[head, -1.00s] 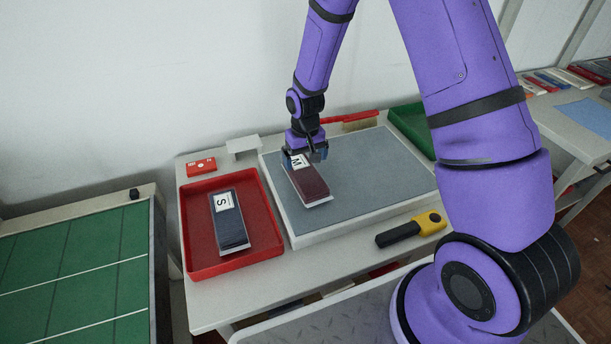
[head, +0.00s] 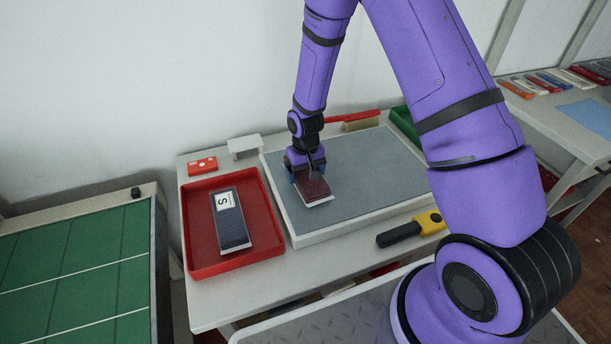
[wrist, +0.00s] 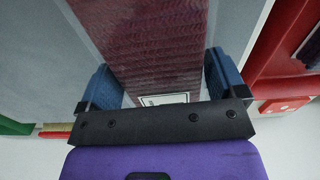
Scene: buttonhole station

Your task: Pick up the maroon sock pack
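The maroon sock pack (head: 314,190) lies on the grey mat of the white-edged platform (head: 370,180), near its left side. It also shows in the wrist view (wrist: 155,45), running up between the fingers, with a bit of its white label visible. My gripper (head: 308,175) is over the pack's far part and hides most of the label. In the wrist view its two blue fingers (wrist: 160,85) stand open on either side of the pack, with a small gap visible at each side.
A red tray (head: 200,262) holding a dark blue sock pack (head: 231,222) marked S stands left of the platform. A yellow-and-black tool (head: 412,230) lies in front. A red-handled brush (head: 358,121) and a green tray (head: 405,124) are behind. A red box (head: 202,166) sits at the back left.

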